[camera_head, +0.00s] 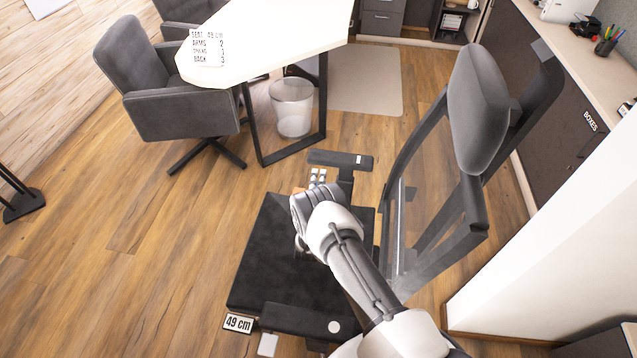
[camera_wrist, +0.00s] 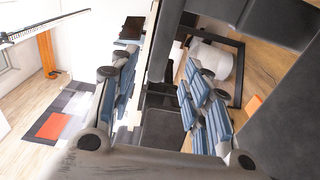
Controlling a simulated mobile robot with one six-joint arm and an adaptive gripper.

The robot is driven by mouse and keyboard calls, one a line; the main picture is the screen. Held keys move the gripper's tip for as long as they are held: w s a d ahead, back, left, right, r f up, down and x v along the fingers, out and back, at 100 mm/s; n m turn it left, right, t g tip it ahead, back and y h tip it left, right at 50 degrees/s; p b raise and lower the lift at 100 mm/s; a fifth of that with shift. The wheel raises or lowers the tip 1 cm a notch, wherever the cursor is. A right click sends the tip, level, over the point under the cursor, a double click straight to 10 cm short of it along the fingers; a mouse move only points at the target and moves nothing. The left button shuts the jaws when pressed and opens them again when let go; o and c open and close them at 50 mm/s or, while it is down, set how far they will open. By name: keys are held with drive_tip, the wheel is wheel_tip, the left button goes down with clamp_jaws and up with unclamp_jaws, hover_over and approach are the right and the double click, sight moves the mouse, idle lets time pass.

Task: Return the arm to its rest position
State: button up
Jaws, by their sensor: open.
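My arm (camera_head: 352,262) reaches from the bottom right over the black seat (camera_head: 275,250) of an office chair. My gripper shows in the wrist view (camera_wrist: 162,92), with its two blue-padded fingers spread apart and nothing held between them. In the head view, my wrist hides most of the gripper. The wrist is over the seat's right half; I cannot tell whether anything touches the seat. A small orange patch shows beside the wrist in the head view, and I cannot tell what it is.
The chair's tall backrest (camera_head: 477,105) stands right of my arm, and an armrest (camera_head: 340,160) lies beyond the wrist.

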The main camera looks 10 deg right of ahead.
idle(0.5)
drive_tip(key=w+a+r+m+g+y, duration=0.15)
drive_tip(key=w+r, duration=0.25)
drive_tip(key=r, duration=0.5)
drive_tip(key=w+a+r+m+g+y, duration=0.1)
drive_tip(key=w+r+m+y, duration=0.15)
drive_tip(key=r, duration=0.65)
drive_tip(key=s+r+m+g+y, duration=0.15)
drive_tip(key=s+r, duration=0.25)
drive_tip(key=r, duration=0.5)
drive_tip(key=s+r+m+g, duration=0.2)
drive_tip(key=s+r, duration=0.3)
drive_tip(key=r, duration=0.3)
drive_tip(key=s+d+r+m+g, duration=0.15)
drive_tip(key=s+r, duration=0.25)
drive_tip(key=s, duration=0.7)
drive_tip(key=s+d+r+m+g, duration=0.15)
drive_tip(key=s+r, duration=0.35)
drive_tip(key=s, duration=0.5)
drive_tip(key=s+d+f+m+g, duration=0.1)
drive_tip(key=s+m+g, duration=0.1)
drive_tip(key=s, duration=0.9)
drive_tip(key=s+d+f+m+g, duration=0.1)
drive_tip(key=s+m, duration=0.1)
drive_tip(key=s, duration=0.9)
drive_tip(key=shift+s+d+f+g, duration=0.2)
drive_tip(key=shift+d+f+g, duration=0.05)
drive_tip(key=shift+f+g, duration=0.15)
